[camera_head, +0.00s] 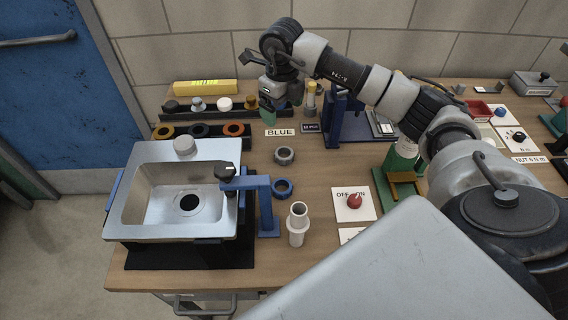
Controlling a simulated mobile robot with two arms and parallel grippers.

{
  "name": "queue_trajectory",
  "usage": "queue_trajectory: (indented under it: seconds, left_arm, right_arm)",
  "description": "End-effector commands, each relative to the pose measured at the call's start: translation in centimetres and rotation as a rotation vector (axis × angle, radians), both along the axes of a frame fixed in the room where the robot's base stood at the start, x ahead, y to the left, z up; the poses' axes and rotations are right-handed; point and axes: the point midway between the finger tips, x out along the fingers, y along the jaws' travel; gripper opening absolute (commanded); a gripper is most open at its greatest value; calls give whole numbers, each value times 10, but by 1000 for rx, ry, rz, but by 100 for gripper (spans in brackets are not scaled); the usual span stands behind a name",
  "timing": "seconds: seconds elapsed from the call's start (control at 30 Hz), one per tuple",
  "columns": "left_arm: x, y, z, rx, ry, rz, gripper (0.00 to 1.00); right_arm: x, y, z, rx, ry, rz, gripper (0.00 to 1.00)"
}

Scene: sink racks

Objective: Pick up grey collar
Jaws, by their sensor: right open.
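The grey collar (284,155), a short ring, lies on the wooden table right of the sink and below the "BLUE" label. My left gripper is not in view.
A metal sink (127,205) with a blue bracket (266,205) stands at left. A white pipe piece (298,225) stands upright in front of the rings. Behind are a rack of coloured rings (199,130) and a blue frame (345,120). A red-knob switch (354,202) lies right.

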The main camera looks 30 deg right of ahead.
Motion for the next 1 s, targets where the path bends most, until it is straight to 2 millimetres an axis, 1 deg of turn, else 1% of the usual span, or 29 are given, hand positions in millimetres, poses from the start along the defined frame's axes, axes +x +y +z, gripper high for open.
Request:
queue_trajectory:
  seconds: [0.03, 0.1, 0.2, 0.37, 0.5, 0.6, 0.77, 0.83, 1.0]
  left_arm:
    - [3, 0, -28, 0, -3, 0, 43]
    - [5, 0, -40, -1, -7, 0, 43]
    - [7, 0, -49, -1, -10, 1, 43]
    - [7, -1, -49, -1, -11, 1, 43]
    - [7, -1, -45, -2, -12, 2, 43]
    - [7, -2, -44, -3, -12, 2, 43]
    - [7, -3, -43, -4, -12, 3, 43]
    - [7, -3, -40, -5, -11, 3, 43]
    - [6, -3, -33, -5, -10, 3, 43]
  right_arm:
    - [0, 0, -28, 0, 0, 0, 87]
    - [0, 0, -40, 0, -1, 0, 87]
    - [0, 0, -49, 0, -1, 0, 87]
    - [0, 0, -62, 0, 2, 0, 87]
    - [-1, 0, -84, 1, 3, 0, 87]
    - [0, 1, -97, 2, 1, 1, 87]
    - [0, 0, -108, 1, 0, 0, 87]
    - [-1, 0, -115, 1, 3, 0, 87]
    - [-1, -1, -142, 2, 4, 0, 87]
